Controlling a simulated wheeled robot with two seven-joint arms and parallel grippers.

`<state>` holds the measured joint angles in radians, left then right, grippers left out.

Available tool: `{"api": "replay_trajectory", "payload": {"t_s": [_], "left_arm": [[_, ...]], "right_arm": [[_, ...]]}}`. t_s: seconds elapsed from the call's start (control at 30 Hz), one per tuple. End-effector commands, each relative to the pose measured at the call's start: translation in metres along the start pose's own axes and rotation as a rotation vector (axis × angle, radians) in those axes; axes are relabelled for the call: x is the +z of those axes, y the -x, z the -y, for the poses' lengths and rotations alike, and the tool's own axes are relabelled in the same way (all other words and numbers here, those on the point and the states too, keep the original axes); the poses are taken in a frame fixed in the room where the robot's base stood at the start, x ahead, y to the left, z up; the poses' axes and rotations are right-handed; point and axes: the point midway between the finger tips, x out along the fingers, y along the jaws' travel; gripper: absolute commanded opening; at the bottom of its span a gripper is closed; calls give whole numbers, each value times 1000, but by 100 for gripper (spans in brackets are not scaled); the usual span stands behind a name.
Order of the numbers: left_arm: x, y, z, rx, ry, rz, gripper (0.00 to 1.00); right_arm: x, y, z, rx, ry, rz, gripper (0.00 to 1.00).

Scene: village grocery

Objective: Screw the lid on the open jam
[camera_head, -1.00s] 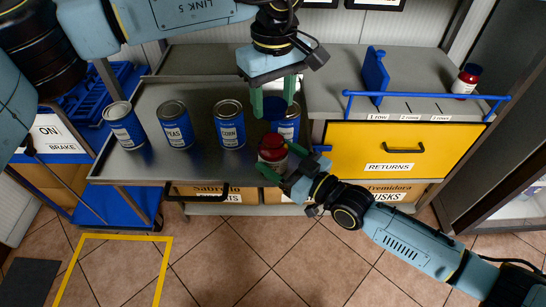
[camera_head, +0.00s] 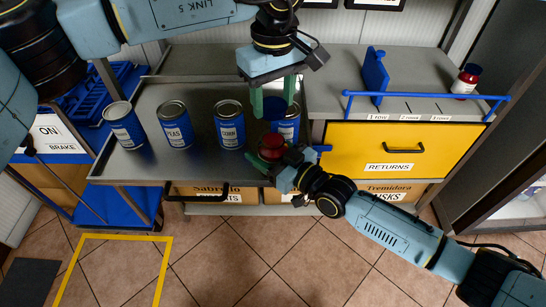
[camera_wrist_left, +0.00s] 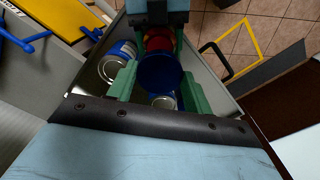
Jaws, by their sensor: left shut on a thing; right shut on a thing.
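A dark blue lid (camera_head: 274,107) is held between the green fingers of my left gripper (camera_head: 272,104), which points down over the tray's right end. In the left wrist view the lid (camera_wrist_left: 160,74) is a blue disc between the fingers. The red open jam jar (camera_head: 271,147) is just below the lid in the head view, with a gap between them there. My right gripper (camera_head: 272,160) is shut around the jar from the lower right. In the left wrist view the jar (camera_wrist_left: 159,42) is partly hidden behind the lid; its mouth cannot be seen.
Several blue-labelled cans (camera_head: 176,125) stand on the metal tray (camera_head: 150,165); one (camera_head: 289,120) is right behind the lid.

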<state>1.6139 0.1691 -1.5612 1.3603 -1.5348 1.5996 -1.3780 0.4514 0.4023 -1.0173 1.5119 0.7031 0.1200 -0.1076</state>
Motion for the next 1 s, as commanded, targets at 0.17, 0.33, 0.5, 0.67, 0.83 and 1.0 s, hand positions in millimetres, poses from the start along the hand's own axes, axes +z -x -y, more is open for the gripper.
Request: {"api": "replay_trajectory", "payload": {"t_s": [0.17, 0.33, 0.5, 0.67, 0.83, 1.0], "left_arm": [[0, -2, 0, 0, 0, 0, 29], [1, -21, 0, -1, 0, 2, 29], [1, -46, 0, 1, 0, 1, 29], [1, -50, 0, 3, 0, -1, 29], [1, -50, 0, 3, 0, -1, 29], [1, -50, 0, 3, 0, -1, 29]], "right_arm": [[0, 0, 0, 0, 0, 0, 20], [0, 0, 0, 0, 0, 0, 20], [0, 0, 0, 0, 0, 0, 20], [0, 0, 0, 0, 0, 0, 20], [0, 0, 0, 0, 0, 0, 20], [0, 0, 0, 0, 0, 0, 20]]}}
